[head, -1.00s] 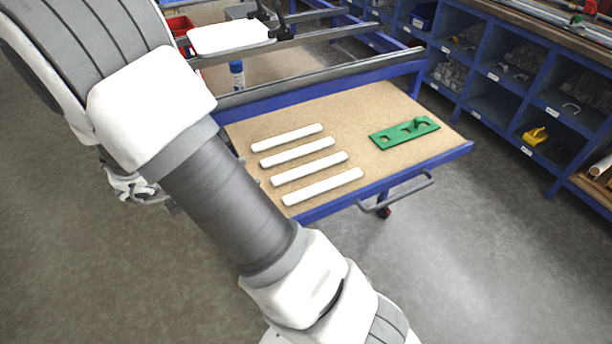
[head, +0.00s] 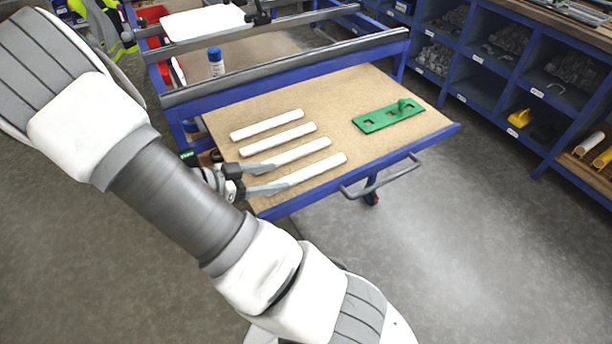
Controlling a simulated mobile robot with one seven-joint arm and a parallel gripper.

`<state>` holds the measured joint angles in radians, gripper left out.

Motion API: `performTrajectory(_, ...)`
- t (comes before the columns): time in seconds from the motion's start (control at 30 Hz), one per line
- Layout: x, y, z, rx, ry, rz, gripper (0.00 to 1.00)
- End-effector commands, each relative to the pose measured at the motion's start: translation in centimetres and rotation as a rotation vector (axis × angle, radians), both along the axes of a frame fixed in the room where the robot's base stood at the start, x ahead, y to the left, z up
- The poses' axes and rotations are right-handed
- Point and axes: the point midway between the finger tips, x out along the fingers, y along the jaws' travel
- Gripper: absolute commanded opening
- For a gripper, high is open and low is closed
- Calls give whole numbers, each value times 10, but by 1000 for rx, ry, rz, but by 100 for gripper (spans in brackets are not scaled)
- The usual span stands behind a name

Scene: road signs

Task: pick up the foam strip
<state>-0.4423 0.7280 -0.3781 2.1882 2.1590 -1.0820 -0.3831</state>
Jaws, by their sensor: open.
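Several white foam strips lie side by side on the tan top of the blue cart (head: 370,90). They are the farthest strip (head: 267,125), the second (head: 278,139), the third (head: 300,152) and the nearest (head: 315,171). My gripper (head: 280,178) reaches in from the left edge of the cart. It is open and empty, its two grey fingers pointing right. The fingertips overlap the left ends of the third and nearest strips in the picture. I cannot tell their height above the board or whether they touch a strip.
A green plate with cut-outs and a knob (head: 388,116) lies on the right of the board. Blue shelving (head: 480,92) runs along the right. Floor in front of the cart is clear.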

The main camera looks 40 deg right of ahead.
Motion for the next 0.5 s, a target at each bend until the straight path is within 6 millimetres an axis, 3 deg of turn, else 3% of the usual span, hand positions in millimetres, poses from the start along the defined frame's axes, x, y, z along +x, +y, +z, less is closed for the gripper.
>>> performTrajectory(0.23, -6, -16, -6, -1, 0, -1, 70)
performTrajectory(0.5, -21, -51, -14, 0, -1, -1, 70)
